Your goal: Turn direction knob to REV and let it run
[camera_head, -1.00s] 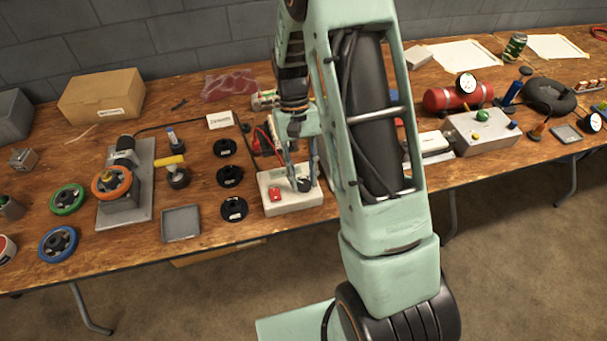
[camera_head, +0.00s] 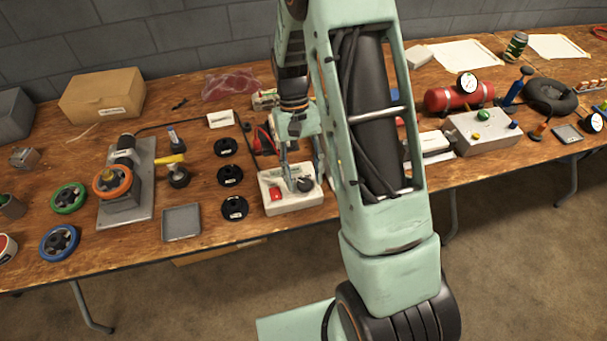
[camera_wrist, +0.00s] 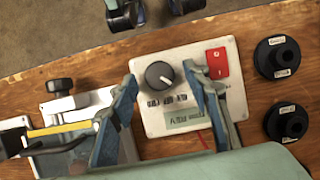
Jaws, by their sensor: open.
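The direction knob (camera_wrist: 160,75) is a round dark knob on a white control box (camera_wrist: 150,122). In the wrist view its pale pointer line slants toward the lower right, over a row of small labels too blurred to read. A red switch (camera_wrist: 218,63) and a small display (camera_wrist: 184,118) share the box top. My gripper (camera_wrist: 160,73) is open, one finger on each side of the knob in that view, with gaps between. In the head view my gripper (camera_head: 302,172) is just over the box, with the knob (camera_head: 305,184) below it.
A motor stand with an orange handwheel (camera_head: 112,182) stands to the left, beside a yellow-handled tool (camera_head: 171,160). Black discs (camera_head: 230,176) stand close left of the box. A grey tray (camera_head: 181,223) lies near the front edge. A grey metal box (camera_head: 482,132) stands right.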

